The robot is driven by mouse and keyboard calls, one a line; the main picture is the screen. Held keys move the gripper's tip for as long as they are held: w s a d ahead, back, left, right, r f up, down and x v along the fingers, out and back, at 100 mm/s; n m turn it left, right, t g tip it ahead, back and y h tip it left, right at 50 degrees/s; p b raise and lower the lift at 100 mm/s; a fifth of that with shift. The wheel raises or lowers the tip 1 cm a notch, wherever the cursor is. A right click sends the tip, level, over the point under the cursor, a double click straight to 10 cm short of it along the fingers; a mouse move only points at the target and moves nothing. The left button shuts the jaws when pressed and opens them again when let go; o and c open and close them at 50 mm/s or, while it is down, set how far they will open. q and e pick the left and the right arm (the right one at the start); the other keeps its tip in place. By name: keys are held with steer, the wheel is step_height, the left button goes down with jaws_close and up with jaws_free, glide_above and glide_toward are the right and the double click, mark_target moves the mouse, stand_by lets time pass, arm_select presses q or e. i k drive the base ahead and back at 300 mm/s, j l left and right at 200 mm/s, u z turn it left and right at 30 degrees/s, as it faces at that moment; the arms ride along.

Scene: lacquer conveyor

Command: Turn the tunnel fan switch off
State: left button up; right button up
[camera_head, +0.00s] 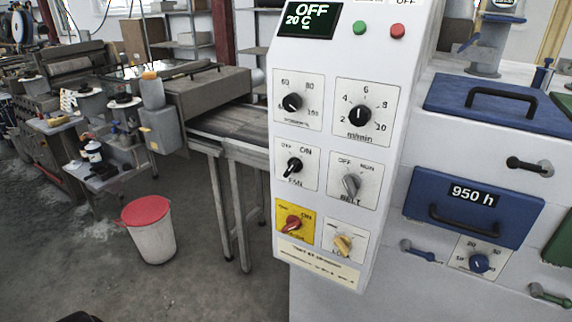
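The fan switch (294,165) is a black rotary knob on a white plate marked FAN. It sits at the left of the middle part of the white control panel (387,130). OFF is printed at its upper left and ON at its upper right. The knob looks slanted, with its upper end towards ON, but it is small and I cannot be sure of its setting. Neither of my grippers can be made out, and nothing touches the switch.
Close around it are a temperature dial (292,102), a speed dial (359,116), the grey belt switch (351,185), a red switch (292,223) on yellow and a tan switch (343,244). A red-lidded bin (150,245) stands on the floor at left.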

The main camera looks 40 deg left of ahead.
mark_target(295, 164)
steer(key=u, duration=1.1)
steer(key=j, duration=0.25)
